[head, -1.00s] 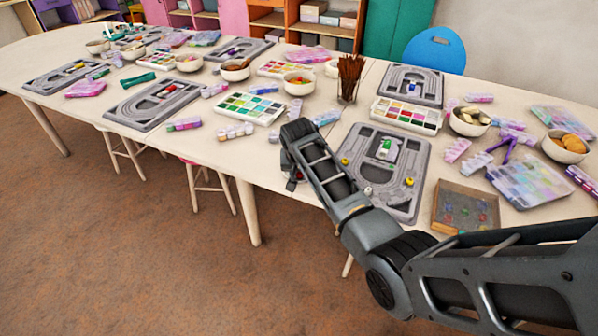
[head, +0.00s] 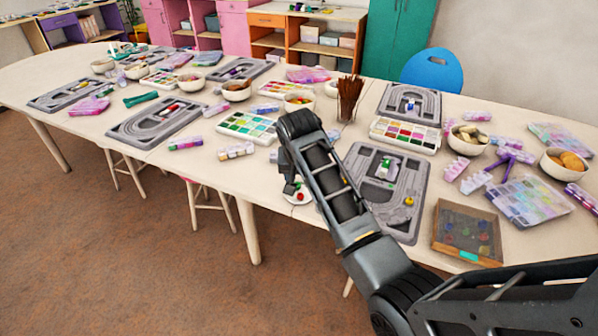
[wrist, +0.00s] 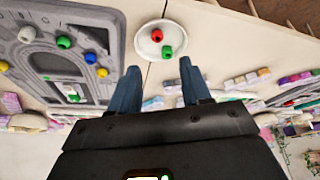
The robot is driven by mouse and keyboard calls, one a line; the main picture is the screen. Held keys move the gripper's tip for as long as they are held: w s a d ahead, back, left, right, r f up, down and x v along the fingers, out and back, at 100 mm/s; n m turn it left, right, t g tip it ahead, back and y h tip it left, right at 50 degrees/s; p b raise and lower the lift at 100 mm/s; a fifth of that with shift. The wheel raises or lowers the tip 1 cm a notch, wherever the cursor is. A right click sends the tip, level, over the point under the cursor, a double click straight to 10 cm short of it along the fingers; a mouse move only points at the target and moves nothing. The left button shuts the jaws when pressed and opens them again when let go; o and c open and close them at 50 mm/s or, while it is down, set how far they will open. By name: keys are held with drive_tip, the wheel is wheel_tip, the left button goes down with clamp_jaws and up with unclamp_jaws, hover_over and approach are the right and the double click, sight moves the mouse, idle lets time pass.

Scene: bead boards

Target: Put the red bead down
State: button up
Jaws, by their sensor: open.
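The red bead (wrist: 157,35) lies on a small white dish (wrist: 146,50) beside a green bead (wrist: 167,51) in the wrist view. In the head view the red bead (head: 299,195) shows on the dish (head: 290,199), partly behind my arm. My gripper (wrist: 159,72) is open, its two blue-grey fingers apart with nothing between them. Its fingertips are apart from the red bead in the wrist picture. In the head view the dark gripper end (head: 290,187) is just by the dish, and the arm hides part of it.
A wooden tray (head: 440,236) and paint sets (head: 405,135) stand nearby. The table edge is close to the dish.

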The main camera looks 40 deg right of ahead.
drive_tip(key=shift+v, duration=1.1)
drive_tip(key=s+a+f+n+t, duration=0.3)
drive_tip(key=s+a+f, duration=0.5)
drive_tip(key=s+f, duration=0.2)
drive_tip(key=s+a+n+t+y, duration=0.1)
drive_tip(key=s+a+t, duration=0.15)
drive_tip(key=s, duration=0.35)
drive_tip(key=s+a+n+t, duration=0.1)
drive_tip(key=s+a+n, duration=0.1)
drive_tip(key=s+a, duration=0.3)
drive_tip(key=s+a+r+n+t+y, duration=0.1)
drive_tip(key=s+a+r+t, duration=0.1)
drive_tip(key=s+r, duration=0.8)
drive_tip(key=s+a+r+n+t+y, duration=0.1)
drive_tip(key=s+a+r+n+t, duration=0.1)
drive_tip(key=s+r, duration=0.8)
drive_tip(key=shift+s+a+t, duration=0.65)
drive_tip(key=shift+s+a, duration=0.15)
drive_tip(key=shift+a, duration=0.2)
